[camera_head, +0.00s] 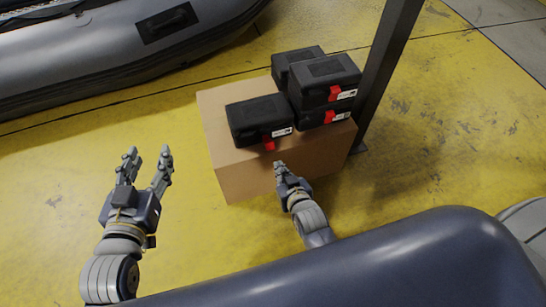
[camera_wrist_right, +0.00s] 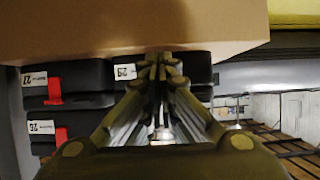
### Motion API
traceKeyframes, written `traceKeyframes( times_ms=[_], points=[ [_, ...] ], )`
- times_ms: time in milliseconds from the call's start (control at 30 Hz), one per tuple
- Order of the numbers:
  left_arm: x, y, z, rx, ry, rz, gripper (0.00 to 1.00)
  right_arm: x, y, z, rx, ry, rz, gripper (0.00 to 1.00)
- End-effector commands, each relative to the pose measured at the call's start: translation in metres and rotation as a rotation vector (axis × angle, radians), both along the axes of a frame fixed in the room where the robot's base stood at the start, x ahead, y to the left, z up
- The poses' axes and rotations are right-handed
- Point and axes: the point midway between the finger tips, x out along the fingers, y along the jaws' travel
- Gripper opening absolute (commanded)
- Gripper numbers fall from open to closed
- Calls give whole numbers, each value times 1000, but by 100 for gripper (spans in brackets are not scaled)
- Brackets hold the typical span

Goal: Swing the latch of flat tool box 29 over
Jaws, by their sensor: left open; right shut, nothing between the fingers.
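Flat tool box 29 (camera_head: 258,113) is a black case lying at the front left on top of a cardboard box. Its red latch (camera_head: 269,143) hangs at the front face, beside a white label. In the right wrist view its label reads 29 (camera_wrist_right: 125,72); my fingers hide the latch there. My right gripper (camera_head: 280,166) is shut and empty, just in front of and below the latch in the head view; whether it touches cannot be told. It also fills the middle of the right wrist view (camera_wrist_right: 160,62). My left gripper (camera_head: 150,155) is open and empty, left of the cardboard box.
The cardboard box (camera_head: 240,180) also carries tool box 26 (camera_head: 326,75) stacked on tool box 27 (camera_head: 325,117), with another black case (camera_head: 284,62) behind. A dark post (camera_head: 385,60) stands right of it. A grey inflatable boat (camera_head: 85,55) lies behind left. Yellow floor is clear around.

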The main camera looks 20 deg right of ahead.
Motion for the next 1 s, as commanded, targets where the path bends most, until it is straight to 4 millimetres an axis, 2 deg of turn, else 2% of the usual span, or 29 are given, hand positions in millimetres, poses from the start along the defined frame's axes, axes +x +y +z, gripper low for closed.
traceKeyframes(
  times_ms=[467,767,1000],
  points=[
    [9,-13,69,-91,-355,-23,47,13,1,-9,0,-1,0,0],
    [0,-16,113,-151,-579,-36,47,21,1,-14,0,0,0,0],
    [-16,-16,145,-202,-761,-44,47,28,1,-18,0,0,0,0]
  ],
)
